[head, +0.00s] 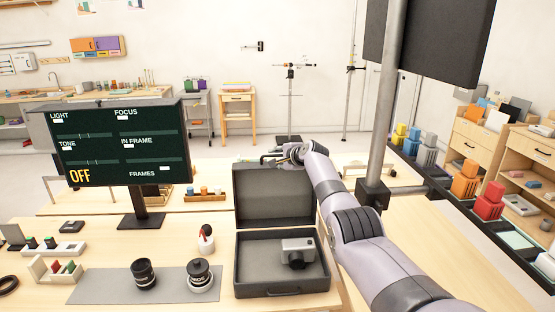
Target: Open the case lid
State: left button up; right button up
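The dark grey case (242,277) stands on the table in the lower middle of the head view. Its lid (272,192) is raised, standing near upright at the back of the case. A grey camera (299,251) lies in the case's right part. My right arm reaches in from the lower right, and my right gripper (274,158) is at the top edge of the lid. Its fingers are small and partly hidden, so I cannot tell whether they are open, shut or touching the lid. My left gripper is not in view.
A grey mat (110,287) with two black lenses (144,274) lies left of the case. A screen reading OFF (118,142) stands behind it. A metal pole (388,100) with a dark panel rises to the right of the lid, close to my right arm.

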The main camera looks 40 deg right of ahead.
jog(key=shift+f, duration=0.15)
jog(key=v, duration=1.2)
jog(key=shift+c, duration=0.4)
